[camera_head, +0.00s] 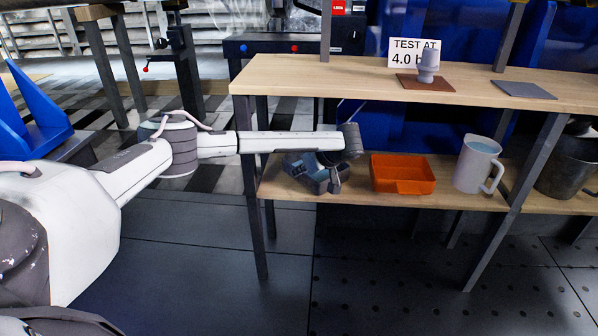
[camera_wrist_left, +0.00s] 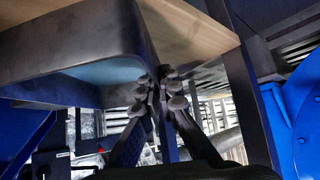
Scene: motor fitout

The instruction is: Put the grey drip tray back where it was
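The grey drip tray (camera_head: 311,180) is at the left end of the lower wooden shelf, partly hidden by my left arm; its inside looks bluish. I cannot tell whether it rests on the shelf or is slightly lifted. My left gripper (camera_head: 335,186) points down at the tray's right side. In the left wrist view the tray (camera_wrist_left: 75,45) fills the upper left, and the fingertips of my left gripper (camera_wrist_left: 161,88) are close together on either side of its wall at a corner. The gripper looks shut on that wall. My right gripper is not in view.
An orange bin (camera_head: 403,187) stands right of the tray on the lower shelf (camera_head: 450,200), then a grey jug (camera_head: 475,165) and a dark metal bucket (camera_head: 566,165).

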